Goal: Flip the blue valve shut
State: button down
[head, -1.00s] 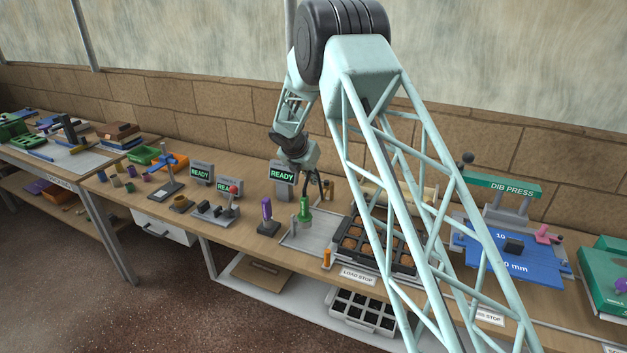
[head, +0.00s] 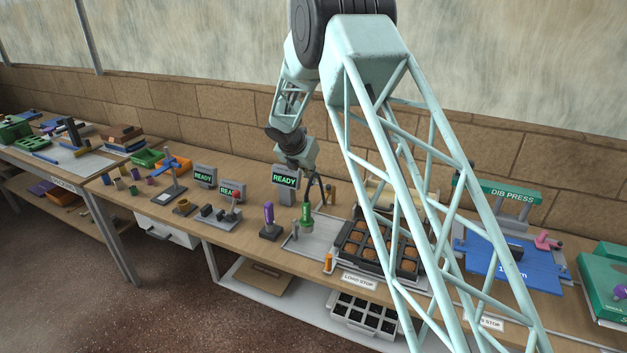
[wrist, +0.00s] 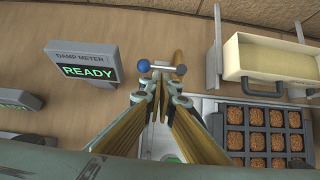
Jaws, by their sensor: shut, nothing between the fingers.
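A blue ball knob (wrist: 144,66) shows in the wrist view on one end of a short pale bar, with a darker knob (wrist: 182,69) on the other end. I take this to be the blue valve's handle; I cannot make it out in the head view. My gripper (wrist: 161,88) is shut and empty, its tips just below the bar in the wrist picture. I cannot tell whether they touch it. In the head view my gripper (head: 309,186) is low over the bench, close to a green-handled tool (head: 306,217).
The damp meter (wrist: 85,65) reading READY stands left of my gripper. A cream bin (wrist: 275,62) and a dark tray (wrist: 233,117) of brown plugs lie to the right. A purple-handled tool (head: 269,215) stands nearby. The wooden bench (head: 245,245) has some bare room in front.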

jog(key=v, duration=0.8)
jog(key=shift+s+p, duration=0.15)
jog(key=shift+p, duration=0.25)
jog(key=shift+r, duration=0.15)
jog(key=s+d+r+m+g, duration=0.1)
jog(key=s+d+r+m, duration=0.8)
jog(key=s+d+r, duration=0.55)
jog(key=s+d+r+m+b, duration=0.1)
jog(key=s+d+r+m, duration=0.3)
jog(key=s, duration=0.5)
jog(key=s+d+r+m+b, duration=0.1)
jog(key=s+d+r+m, duration=0.15)
jog(key=s+r, duration=0.45)
jog(key=s+d+r+m+g+y, duration=0.15)
jog(key=s+m, duration=0.25)
jog(key=s, duration=0.7)
jog(key=s+d+m, duration=0.2)
jog(key=s+m, duration=0.2)
jog(key=s, duration=0.7)
jog(key=s+f+m, duration=0.2)
jog(key=s+m, duration=0.1)
jog(key=s, duration=0.6)
jog(key=s+f+m+y, duration=0.1)
jog(key=s+m, duration=0.3)
jog(key=s, duration=0.6)
jog(key=shift+s+a+f+b, duration=0.25)
jog(key=shift+a+f+b, duration=0.15)
jog(key=shift+f, duration=0.35)
